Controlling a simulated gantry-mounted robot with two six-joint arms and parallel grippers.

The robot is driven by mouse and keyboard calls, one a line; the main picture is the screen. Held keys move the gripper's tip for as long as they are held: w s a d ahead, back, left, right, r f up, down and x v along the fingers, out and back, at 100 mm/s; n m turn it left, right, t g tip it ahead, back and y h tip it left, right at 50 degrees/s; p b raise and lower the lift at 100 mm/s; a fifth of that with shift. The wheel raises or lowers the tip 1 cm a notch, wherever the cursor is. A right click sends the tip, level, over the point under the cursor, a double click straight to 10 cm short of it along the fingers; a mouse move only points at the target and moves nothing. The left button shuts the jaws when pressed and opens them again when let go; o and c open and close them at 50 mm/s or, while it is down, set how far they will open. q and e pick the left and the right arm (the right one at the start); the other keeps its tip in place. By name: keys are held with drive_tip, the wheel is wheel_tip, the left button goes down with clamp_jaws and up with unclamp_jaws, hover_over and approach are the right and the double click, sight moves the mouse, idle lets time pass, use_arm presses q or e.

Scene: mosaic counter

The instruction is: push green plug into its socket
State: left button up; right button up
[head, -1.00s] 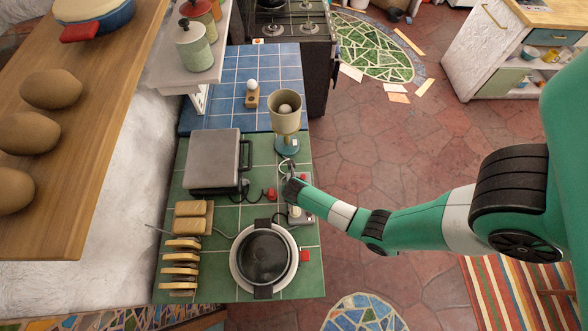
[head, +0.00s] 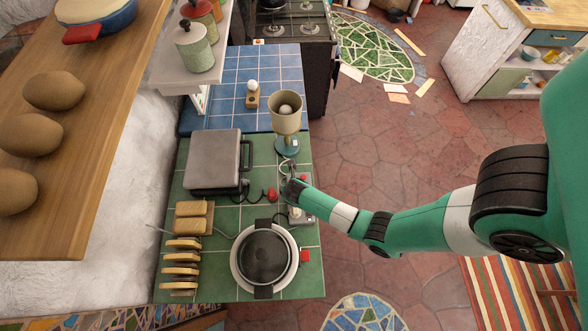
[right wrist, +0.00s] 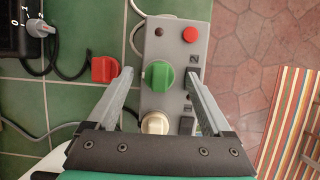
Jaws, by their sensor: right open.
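The green plug (right wrist: 158,76) sits on the grey socket strip (right wrist: 177,48) in the right wrist view; I cannot tell how deep it is seated. My right gripper (right wrist: 160,78) is open, its two fingers on either side of the green plug, with gaps between fingers and plug. In the head view my right gripper (head: 288,188) is over the strip (head: 304,215) and hides the green plug. A white plug (right wrist: 155,123) is on the strip nearer the gripper's base. My left gripper is not in view.
A red plug (right wrist: 105,69) lies on the green tiles just left of the strip, close to my left-hand finger. A lamp (head: 286,122), a grey appliance (head: 213,160) and a pan (head: 264,257) surround the strip. The counter's edge is just right of it.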

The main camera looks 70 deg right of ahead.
drive_tip(key=p+v, duration=0.2)
drive_tip(key=v, duration=0.8)
drive_tip(key=shift+w, duration=0.15)
